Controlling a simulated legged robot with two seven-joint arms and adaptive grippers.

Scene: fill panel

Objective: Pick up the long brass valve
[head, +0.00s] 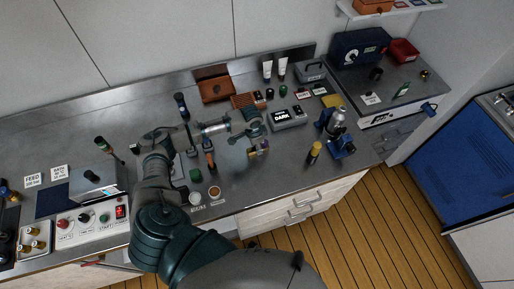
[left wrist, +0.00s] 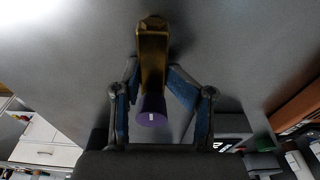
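The long brass valve (left wrist: 152,50) has a brass body and a purple end (left wrist: 152,112) in the left wrist view. In the head view it is a small brass and purple piece (head: 258,148) at the tip of my left gripper (head: 251,138), over the front middle of the counter. In the wrist view the blue-padded fingers of my left gripper (left wrist: 152,80) close in on both sides of the valve and appear to touch it. Whether the valve is clear of the counter is hard to tell. My right gripper is not in view.
A grey DARK box (head: 288,118) and a blue microscope-like device (head: 337,135) stand to the right. A yellow-topped cylinder (head: 314,152) stands near the front edge. Dark upright tools (head: 183,108) and a small cup (head: 214,192) are near my arm. The counter (head: 270,180) is bare just in front.

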